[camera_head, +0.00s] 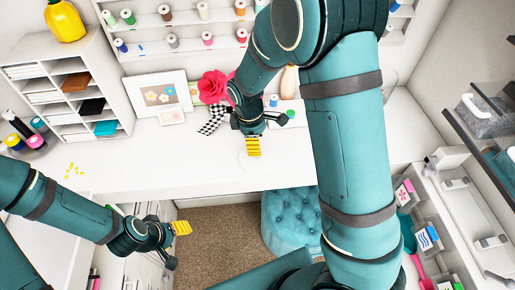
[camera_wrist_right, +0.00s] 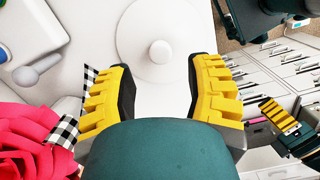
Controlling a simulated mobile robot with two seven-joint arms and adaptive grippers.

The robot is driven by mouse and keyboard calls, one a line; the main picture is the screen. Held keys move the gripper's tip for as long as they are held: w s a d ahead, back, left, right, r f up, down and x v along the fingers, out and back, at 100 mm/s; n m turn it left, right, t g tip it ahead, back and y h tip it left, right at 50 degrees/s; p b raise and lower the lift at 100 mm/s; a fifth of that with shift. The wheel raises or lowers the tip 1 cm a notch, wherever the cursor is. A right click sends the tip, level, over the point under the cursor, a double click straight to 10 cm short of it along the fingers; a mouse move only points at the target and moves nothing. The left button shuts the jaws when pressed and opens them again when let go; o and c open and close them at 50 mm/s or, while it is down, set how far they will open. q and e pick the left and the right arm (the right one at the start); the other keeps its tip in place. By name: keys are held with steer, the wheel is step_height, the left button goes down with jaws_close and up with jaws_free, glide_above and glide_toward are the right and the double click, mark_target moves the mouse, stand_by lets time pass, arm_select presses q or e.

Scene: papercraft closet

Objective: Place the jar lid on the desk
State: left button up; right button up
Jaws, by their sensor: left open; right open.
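The white jar lid (camera_wrist_right: 138,62), a round disc with a central knob, lies on the white desk (camera_head: 160,163). It also shows faintly in the head view (camera_head: 257,163), white on white. My right gripper (camera_wrist_right: 162,74) is open above the desk. In its wrist view the two yellow-padded fingers stand apart on either side of the lid's near edge, and the knob is beyond the fingertips. I cannot tell how high the fingers are above the lid. My left gripper (camera_head: 177,246) is open and empty, in front of the desk edge over the floor.
A pink paper flower (camera_head: 213,86) and a checkered ribbon (camera_head: 213,120) are beside my right gripper. A paper organizer (camera_head: 70,90) stands at the left back, with jars (camera_head: 16,142) near it. A teal tufted stool (camera_head: 288,220) is below the desk front. The desk's left middle is mostly clear.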

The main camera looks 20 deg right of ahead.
arm_select(q)
steer(key=shift+r, duration=0.3)
arm_select(e)
step_height(320, 180, up, 7)
steer(key=shift+w+a, duration=0.2)
steer(key=shift+a, duration=0.15)
